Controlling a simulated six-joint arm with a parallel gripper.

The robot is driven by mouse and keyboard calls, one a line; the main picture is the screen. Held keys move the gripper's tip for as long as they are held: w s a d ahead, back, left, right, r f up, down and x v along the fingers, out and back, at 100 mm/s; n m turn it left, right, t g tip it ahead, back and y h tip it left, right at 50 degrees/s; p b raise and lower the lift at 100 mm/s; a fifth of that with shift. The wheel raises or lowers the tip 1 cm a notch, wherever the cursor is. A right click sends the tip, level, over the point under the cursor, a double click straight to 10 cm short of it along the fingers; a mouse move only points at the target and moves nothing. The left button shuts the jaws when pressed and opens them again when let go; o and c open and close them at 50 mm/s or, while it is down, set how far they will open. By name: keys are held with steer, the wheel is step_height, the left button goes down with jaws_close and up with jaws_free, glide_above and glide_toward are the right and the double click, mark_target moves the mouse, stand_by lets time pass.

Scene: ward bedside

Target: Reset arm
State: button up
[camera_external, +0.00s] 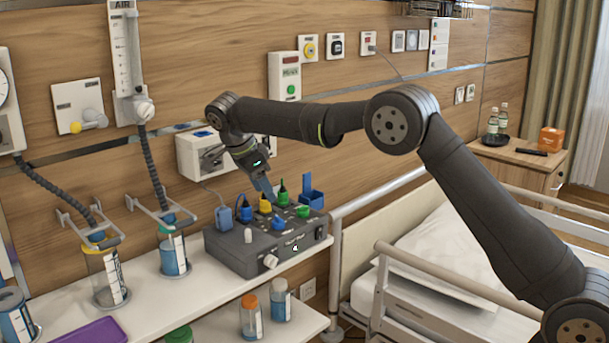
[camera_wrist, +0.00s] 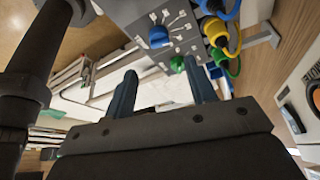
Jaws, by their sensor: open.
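My gripper (camera_external: 263,185) is above the dark grey control box (camera_external: 228,257) on the white shelf, pointing down. Its blue-grey fingers also show in the wrist view (camera_wrist: 160,85), apart with nothing held between them. The box carries a yellow plug (camera_external: 265,205), a green plug (camera_external: 283,197) and blue connectors, close around the fingertips in the external view. In the wrist view, a blue knob (camera_wrist: 159,37), the yellow plug (camera_wrist: 213,28) and a green knob (camera_wrist: 177,64) lie beyond the fingers. Whether a fingertip touches any of them I cannot tell.
Jars with hoses (camera_external: 104,275) stand left on the shelf (camera_external: 150,310). A bedside cabinet (camera_external: 515,165) stands behind. Wall panels and gauges are close behind my arm.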

mark_target(278, 217)
steer(key=x, duration=0.9)
steer(key=shift+a+r, duration=0.1)
steer(key=v, duration=1.7)
steer(key=x, duration=1.7)
steer(key=shift+f, duration=0.2)
steer(key=shift+s+r+n+t+y, duration=0.2)
steer(key=shift+n+t+y, duration=0.1)
steer(key=shift+n, duration=0.7)
steer(key=n, duration=0.2)
steer(key=n+t+y, duration=0.1)
steer(key=n, duration=0.2)
steer(key=shift+d+n+y, duration=0.2)
steer(key=shift+n+y, duration=0.1)
steer(key=n, duration=0.2)
steer(key=n+y, duration=0.1)
steer(key=n, duration=0.1)
steer(key=shift+d+t+y, duration=0.1)
steer(key=shift+t+y, duration=0.2)
steer(key=shift+d+n+y, duration=0.1)
steer(key=shift+n+y, duration=0.7)
steer(key=shift+n, duration=1.1)
